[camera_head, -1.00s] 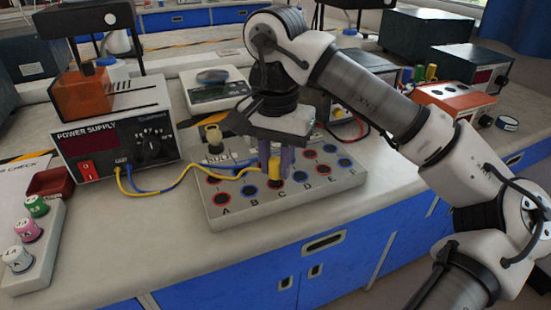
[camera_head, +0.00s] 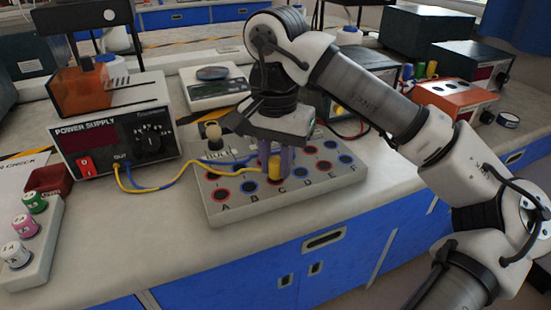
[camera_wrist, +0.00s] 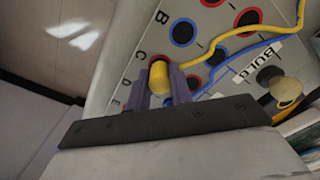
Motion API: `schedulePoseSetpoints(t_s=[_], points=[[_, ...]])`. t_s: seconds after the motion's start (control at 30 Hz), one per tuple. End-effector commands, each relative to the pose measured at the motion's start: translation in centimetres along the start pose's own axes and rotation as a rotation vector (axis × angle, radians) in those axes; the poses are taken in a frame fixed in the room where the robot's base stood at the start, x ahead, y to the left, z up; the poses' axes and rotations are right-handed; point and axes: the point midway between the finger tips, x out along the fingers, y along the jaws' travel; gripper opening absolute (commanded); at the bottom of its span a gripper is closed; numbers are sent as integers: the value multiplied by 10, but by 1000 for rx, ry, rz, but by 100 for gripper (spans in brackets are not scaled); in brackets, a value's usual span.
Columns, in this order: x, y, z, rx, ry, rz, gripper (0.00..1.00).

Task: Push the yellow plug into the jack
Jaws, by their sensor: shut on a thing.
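The yellow plug (camera_head: 275,170) is upright between the two fingers of my gripper (camera_head: 281,162), which is shut on it. In the wrist view the plug (camera_wrist: 159,78) also shows between the fingertips (camera_wrist: 160,85), with the yellow cable leading off beside it. The plug is over the red-ringed jack (camera_head: 277,187) at the letter C in the front row of the grey jack board (camera_head: 330,193). In the wrist view part of that red ring shows around the plug. I cannot tell how far its tip is inside the jack; the plug and fingers hide the hole.
The power supply (camera_head: 113,143) stands left of the board, with a yellow cable (camera_head: 148,189) and a blue cable from its front. A bulb (camera_head: 213,130) stands at the board's back left. A rack of coloured spools (camera_head: 33,223) is at the left; the front bench strip is clear.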

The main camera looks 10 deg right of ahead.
Motion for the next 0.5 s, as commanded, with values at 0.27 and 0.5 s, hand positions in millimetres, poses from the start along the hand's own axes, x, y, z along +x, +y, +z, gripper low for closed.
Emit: schedulePoseSetpoints(t_s=[0.27,0.5], points=[[6,0,0,0,0,0,0],[5,0,0,0,0,0,32]])
